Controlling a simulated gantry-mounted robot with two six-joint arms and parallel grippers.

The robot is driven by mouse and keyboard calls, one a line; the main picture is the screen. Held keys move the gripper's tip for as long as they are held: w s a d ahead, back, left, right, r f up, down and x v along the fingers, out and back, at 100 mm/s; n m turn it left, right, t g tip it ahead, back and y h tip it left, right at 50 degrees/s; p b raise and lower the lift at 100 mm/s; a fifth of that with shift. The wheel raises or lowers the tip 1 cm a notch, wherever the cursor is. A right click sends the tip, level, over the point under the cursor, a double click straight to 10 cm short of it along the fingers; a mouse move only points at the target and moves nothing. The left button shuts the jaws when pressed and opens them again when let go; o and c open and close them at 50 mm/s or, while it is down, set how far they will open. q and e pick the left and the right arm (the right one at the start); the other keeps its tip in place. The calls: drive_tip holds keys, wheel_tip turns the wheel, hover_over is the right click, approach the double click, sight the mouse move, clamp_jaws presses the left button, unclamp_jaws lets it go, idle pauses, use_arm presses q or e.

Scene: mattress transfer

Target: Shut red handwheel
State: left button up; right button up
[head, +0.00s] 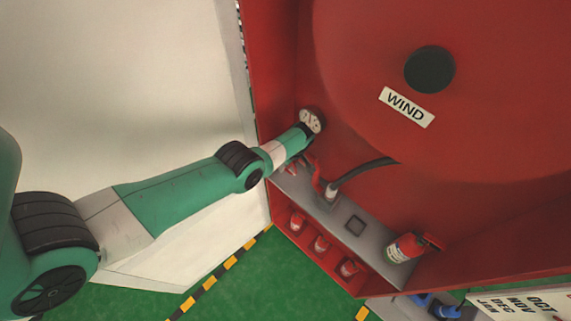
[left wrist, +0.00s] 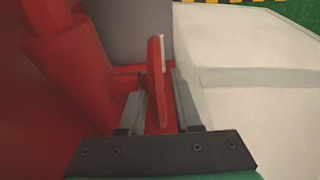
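In the left wrist view a flat red piece (left wrist: 158,100), which looks like the red handwheel seen edge-on, stands between the two fingers of my left gripper (left wrist: 160,78). The fingers are apart, one on each side of it, with narrow gaps showing. In the head view my left arm reaches into the red cabinet, and its wrist hides the fingers and much of the wheel. Small red parts (head: 287,168) show just below the wrist, beside a red pipe (head: 315,175). My right gripper is in neither view.
The red cabinet holds a big reel (head: 470,110) with a WIND label (head: 407,107). Several red items sit in the lower compartment. A white panel (head: 130,70) stands left of the cabinet.

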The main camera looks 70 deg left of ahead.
use_arm(q)
drive_tip(key=shift+o, duration=1)
drive_tip(key=p+v, duration=1.1)
drive_tip(key=shift+r+p, duration=0.3)
drive_tip(key=shift+r, duration=0.1)
drive_tip(key=shift+f, duration=0.1)
